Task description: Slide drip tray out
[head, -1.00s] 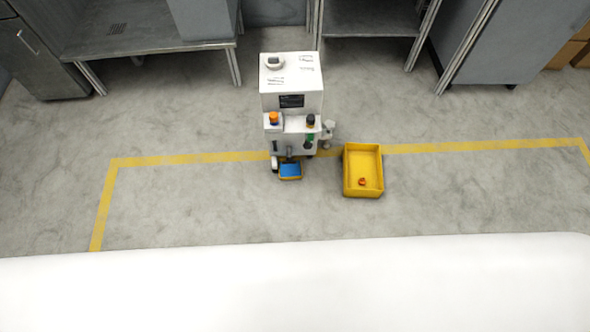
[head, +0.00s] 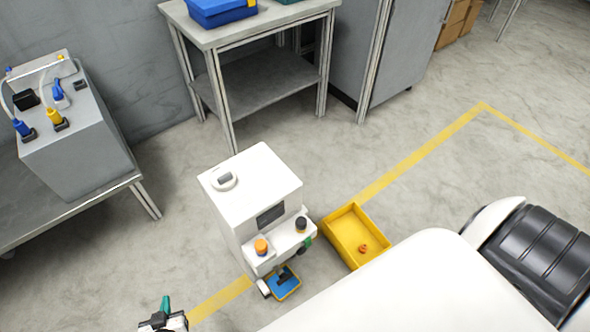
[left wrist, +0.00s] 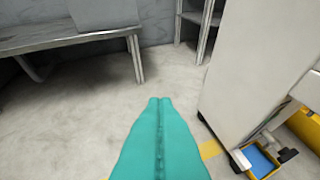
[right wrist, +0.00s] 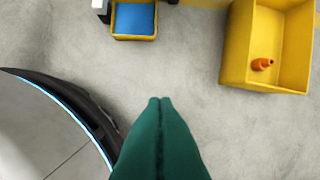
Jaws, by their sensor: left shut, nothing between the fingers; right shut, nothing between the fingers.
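The drip tray (head: 283,282) is a small blue tray with a yellow rim. It sits low at the front foot of the white machine (head: 251,192). It also shows in the left wrist view (left wrist: 261,161) at the lower right and in the right wrist view (right wrist: 135,20) at the top. My left gripper (head: 165,304) is at the bottom left of the head view, apart from the machine. Its teal fingers (left wrist: 159,101) are together and empty. My right gripper (right wrist: 159,101) is shut and empty, with bare floor beyond its tips; it is out of the head view.
A yellow bin (head: 349,241) with a small orange piece (head: 362,248) stands on the floor beside the machine. A grey bench (head: 252,60) and a table (head: 60,205) with a grey box (head: 75,140) stand behind. A yellow line (head: 425,150) crosses the open floor.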

